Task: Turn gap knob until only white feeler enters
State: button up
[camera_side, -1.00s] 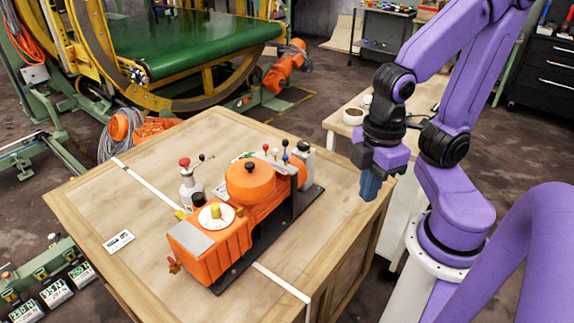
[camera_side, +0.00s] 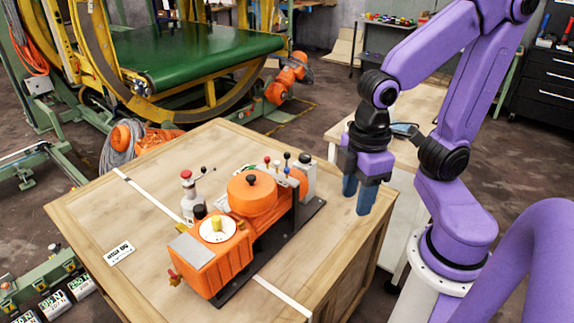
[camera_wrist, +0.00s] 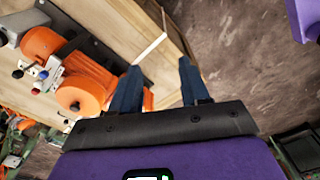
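An orange machine (camera_side: 214,258) sits on a black base plate on the wooden crate. A yellow knob (camera_side: 217,222) stands on a white round dial (camera_side: 208,236) at its near end. An orange drum (camera_side: 252,194) with a small black knob (camera_side: 251,179) is behind it. Thin levers with red (camera_side: 267,159), white (camera_side: 276,163) and dark blue (camera_side: 286,156) tips stand at the far end; I cannot tell whether they are the feelers. My gripper (camera_side: 358,193) is open and empty at the crate's right edge, clear of the machine. It also shows in the wrist view (camera_wrist: 160,68).
A bottle with a red cap (camera_side: 187,192) stands left of the drum. A pale bottle (camera_side: 307,175) is at the machine's far end. A printed label (camera_side: 119,252) lies on the crate top (camera_side: 150,270). The crate's right side is fairly clear.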

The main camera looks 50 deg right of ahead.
jog(key=w+r+m, duration=0.2)
jog(key=w+m, duration=0.1)
jog(key=w, duration=0.5)
notch_tip(320, 180, up, 3)
jog(key=m, duration=0.8)
send_over(287, 168)
notch_tip(287, 168, down, 17)
jog(key=shift+f, duration=0.1)
grip_shut()
